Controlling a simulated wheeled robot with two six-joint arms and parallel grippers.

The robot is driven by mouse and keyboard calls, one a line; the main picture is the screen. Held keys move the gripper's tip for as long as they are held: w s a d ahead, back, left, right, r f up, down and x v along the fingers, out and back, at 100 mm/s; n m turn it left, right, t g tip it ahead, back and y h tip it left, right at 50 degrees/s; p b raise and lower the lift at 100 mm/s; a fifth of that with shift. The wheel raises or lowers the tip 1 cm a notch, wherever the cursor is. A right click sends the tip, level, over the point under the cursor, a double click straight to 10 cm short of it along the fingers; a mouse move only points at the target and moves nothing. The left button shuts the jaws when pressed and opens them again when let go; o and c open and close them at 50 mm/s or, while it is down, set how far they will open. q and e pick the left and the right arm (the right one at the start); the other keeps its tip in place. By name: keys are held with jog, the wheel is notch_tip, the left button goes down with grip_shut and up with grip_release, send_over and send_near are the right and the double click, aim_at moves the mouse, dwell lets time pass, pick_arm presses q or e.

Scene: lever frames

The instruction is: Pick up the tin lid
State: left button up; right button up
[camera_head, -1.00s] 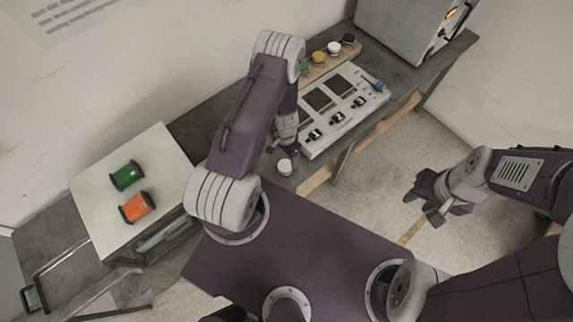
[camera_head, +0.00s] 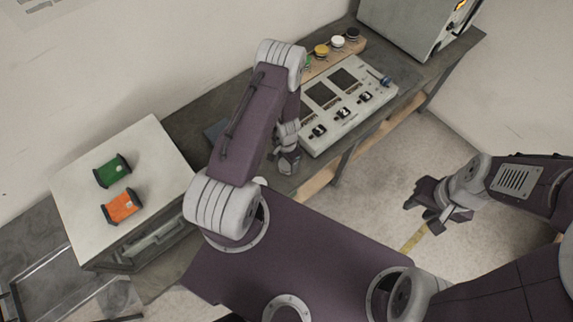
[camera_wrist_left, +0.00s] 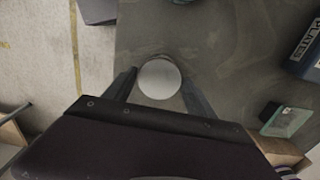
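The tin lid (camera_wrist_left: 160,78) is a plain, pale round disc on the grey bench top. In the left wrist view it lies between the two spread fingers of my left gripper (camera_wrist_left: 160,92), with narrow gaps at its sides. In the head view my left gripper (camera_head: 289,166) is low over the bench's front part and covers the place where the lid was seen. My right gripper (camera_head: 428,208) is empty, its fingers apart, over the floor away from the bench.
A control panel (camera_head: 348,105) with switches stands right of my left gripper, with coloured round buttons (camera_head: 321,51) behind it. A green spool (camera_head: 112,171) and an orange spool (camera_head: 121,206) lie on a white box at left. A blue binder (camera_wrist_left: 308,50) lies near the lid.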

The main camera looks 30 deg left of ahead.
aim_at(287, 164)
pick_arm(q)
jog(key=shift+d, duration=0.1)
jog(key=c, duration=0.9)
jog(key=shift+r, duration=0.15)
jog(key=shift+r+p, duration=8.15)
jog(key=shift+r, duration=0.7)
